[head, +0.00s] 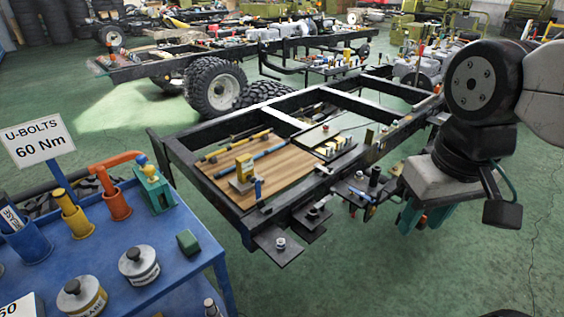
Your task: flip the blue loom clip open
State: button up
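A small blue upright piece (258,187), which looks like the blue loom clip, stands at the near left corner of the chassis, by the edge of the wooden board. It is too small to tell whether its flap is open or shut. My gripper (425,216) hangs at the right end of the chassis, well to the right of the blue piece and apart from it. Its teal fingers are partly hidden behind the wrist and frame parts. I cannot tell how far apart they are or whether anything is between them.
The wooden board (292,170) carries a yellow block (241,172), yellow and blue bars, and a tray of small parts (335,146). Brackets with bolts (281,245) jut from the near rail. A blue cart (185,240) with pots and holders stands at the left. Green floor is clear at lower right.

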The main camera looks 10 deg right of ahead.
aim_at(258, 196)
jog(key=u, duration=0.25)
jog(key=i, duration=0.95)
jog(key=u, duration=0.75)
